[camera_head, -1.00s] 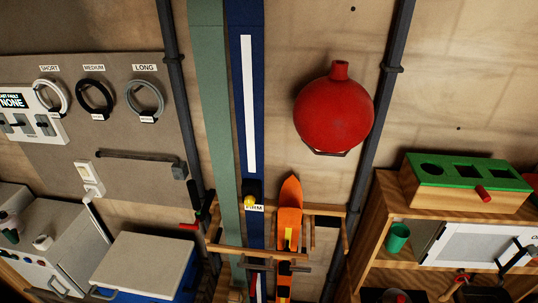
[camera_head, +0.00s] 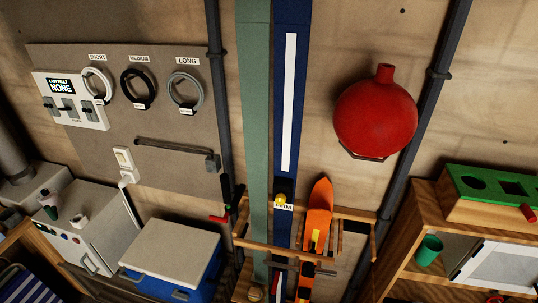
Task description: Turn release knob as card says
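A small yellow round part (camera_head: 279,200) sits on a black block at the lower part of a tall blue board (camera_head: 291,60) with a white stripe. It may be a knob; I cannot tell which way it is turned. A white label (camera_head: 283,206) just below it seems to read FIRM. A panel on the left has a small dark display (camera_head: 60,86) reading LAST FAULT NONE, above several small switches. I cannot make out a separate instruction card. Neither of my grippers shows in the head view.
A wooden rack (camera_head: 262,247) holds the blue board, a green board (camera_head: 254,110) and an orange pointed board (camera_head: 317,215). A red round float (camera_head: 376,115) hangs on the wall. A blue cooler (camera_head: 172,252) and a wooden shelf (camera_head: 415,225) stand on either side.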

